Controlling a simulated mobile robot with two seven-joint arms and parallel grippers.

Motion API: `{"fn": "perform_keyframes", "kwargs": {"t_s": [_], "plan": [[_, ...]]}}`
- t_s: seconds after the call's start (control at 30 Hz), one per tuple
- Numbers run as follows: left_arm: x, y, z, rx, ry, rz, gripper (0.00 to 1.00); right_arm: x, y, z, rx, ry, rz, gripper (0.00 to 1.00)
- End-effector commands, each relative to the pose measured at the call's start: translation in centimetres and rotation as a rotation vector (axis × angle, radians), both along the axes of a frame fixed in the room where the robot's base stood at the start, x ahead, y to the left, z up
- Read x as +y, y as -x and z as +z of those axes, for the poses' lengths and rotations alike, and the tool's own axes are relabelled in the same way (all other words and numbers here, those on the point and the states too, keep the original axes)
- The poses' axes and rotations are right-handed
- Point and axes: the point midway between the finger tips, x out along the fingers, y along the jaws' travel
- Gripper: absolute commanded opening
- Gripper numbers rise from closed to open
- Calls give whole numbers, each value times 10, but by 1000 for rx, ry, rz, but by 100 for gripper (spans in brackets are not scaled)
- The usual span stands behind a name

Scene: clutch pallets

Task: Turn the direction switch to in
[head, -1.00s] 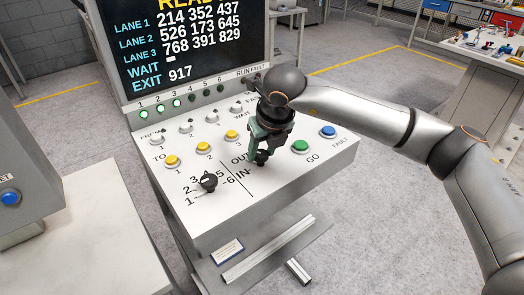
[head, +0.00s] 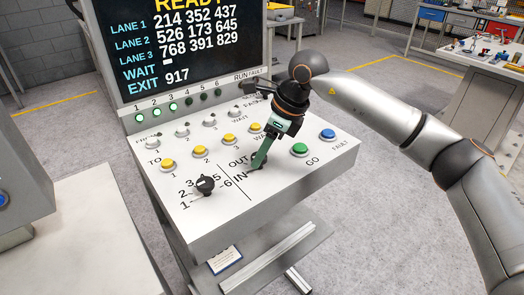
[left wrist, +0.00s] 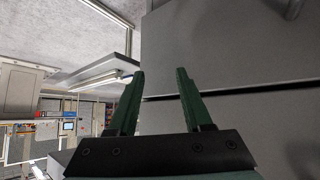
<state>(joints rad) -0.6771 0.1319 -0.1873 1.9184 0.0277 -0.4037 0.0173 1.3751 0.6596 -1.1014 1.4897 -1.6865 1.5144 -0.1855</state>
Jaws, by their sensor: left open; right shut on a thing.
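The direction switch (head: 262,164) is a small dark knob on the sloping white panel, beside the printed words OUT and IN. My right gripper (head: 258,162) reaches down to it from the upper right, its green fingers slanted and shut on the knob. The fingers hide most of the knob, so I cannot tell which word it points to. My left gripper (left wrist: 160,78) is open and empty in the left wrist view, away from the switch; it does not show in the head view.
A black rotary selector (head: 205,185) with numbers sits left of the switch. A green GO button (head: 300,150), a blue button (head: 328,134) and yellow buttons (head: 228,140) stand close by. The display (head: 185,45) rises behind the panel. A grey table (head: 75,240) is at the left.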

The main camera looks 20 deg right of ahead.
Motion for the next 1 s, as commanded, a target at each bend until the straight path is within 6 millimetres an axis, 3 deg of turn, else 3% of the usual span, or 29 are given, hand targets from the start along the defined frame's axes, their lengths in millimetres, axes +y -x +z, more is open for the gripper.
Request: {"fn": "perform_keyframes", "kwargs": {"t_s": [0.37,0.9,0.93,1.0], "plan": [[1,-2,6,-11,1,2,50,-1,-2,1,-3,0,165,0],[2,-1,5,-5,-2,3,50,-1,-2,1,-4,1,192,0],[2,-1,4,-5,-2,3,50,-1,-2,1,-4,1,192,48],[2,0,4,-5,-2,3,50,-1,-2,1,-3,2,192,56]]}}
